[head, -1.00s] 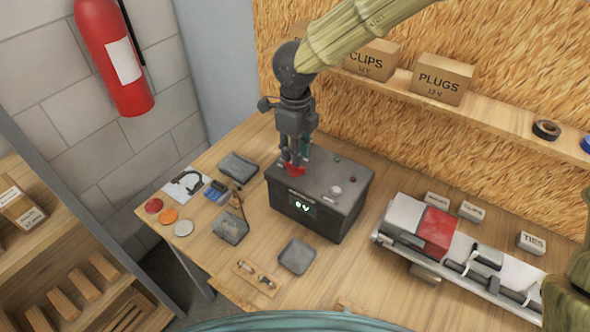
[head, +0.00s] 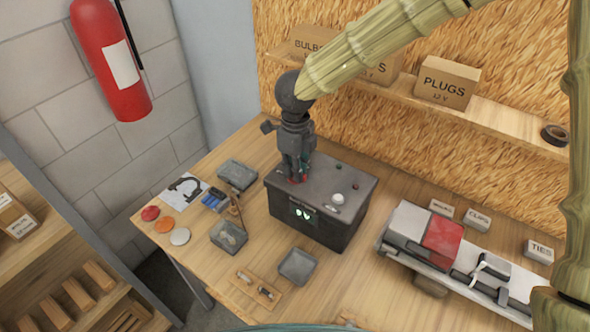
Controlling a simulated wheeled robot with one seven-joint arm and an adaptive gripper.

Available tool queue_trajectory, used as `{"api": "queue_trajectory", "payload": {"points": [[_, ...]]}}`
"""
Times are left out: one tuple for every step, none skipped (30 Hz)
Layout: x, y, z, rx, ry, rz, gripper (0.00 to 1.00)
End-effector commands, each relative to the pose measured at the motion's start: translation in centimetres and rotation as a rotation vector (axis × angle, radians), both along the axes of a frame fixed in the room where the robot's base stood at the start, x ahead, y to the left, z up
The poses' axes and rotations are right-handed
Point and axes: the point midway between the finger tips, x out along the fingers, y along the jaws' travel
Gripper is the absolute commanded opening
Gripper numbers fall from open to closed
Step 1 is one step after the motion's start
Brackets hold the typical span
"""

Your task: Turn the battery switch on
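A dark box with a display (head: 320,230) stands on the wooden bench, and its display reads 0 V. A red switch handle (head: 292,180) sits on the left part of its top, mostly hidden by my fingers. My gripper (head: 297,175) points down from above with its fingertips at the red handle. The fingers look close together, but I cannot tell whether they are clamped on the handle. A white knob (head: 338,198) and small red and green lamps or buttons are also on the top.
Small grey trays (head: 297,266), coloured discs (head: 165,225) and a fuse board (head: 255,286) lie left and in front of the box. A long rail unit with a red block (head: 443,238) lies to the right. A shelf with cartons (head: 447,81) runs behind.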

Motion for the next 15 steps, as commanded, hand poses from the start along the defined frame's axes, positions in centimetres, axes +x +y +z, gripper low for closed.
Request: {"api": "queue_trajectory", "payload": {"points": [[-0.04, 0.05, 0.18, 0.001, -0.001, 0.0, 0.0], [-0.05, 0.06, 0.19, 0.001, 0.0, 0.0, 0.0], [-0.06, 0.08, 0.2, 0.001, 0.0, 0.0, 0.0], [-0.06, 0.09, 0.2, 0.001, 0.0, 0.0, 0.0], [-0.06, 0.1, 0.2, 0.001, 0.0, 0.001, 0.0], [-0.05, 0.11, 0.2, 0.002, 0.0, 0.001, 0.0], [-0.04, 0.1, 0.2, 0.002, -0.001, 0.001, 0.0], [-0.05, 0.09, 0.19, 0.002, -0.001, 0.001, 0.0], [-0.04, 0.09, 0.19, 0.002, -0.001, 0.001, 0.0], [-0.03, 0.08, 0.19, 0.001, -0.001, 0.0, 0.0], [-0.03, 0.08, 0.19, 0.001, -0.001, 0.0, 0.0], [-0.04, 0.09, 0.19, 0.001, -0.001, 0.0, 0.0], [-0.04, 0.09, 0.19, 0.001, -0.001, 0.0, 0.0], [-0.04, 0.09, 0.19, 0.001, -0.001, -0.002, 0.0], [-0.03, 0.09, 0.2, 0.002, -0.001, -0.012, 0.0]]}}
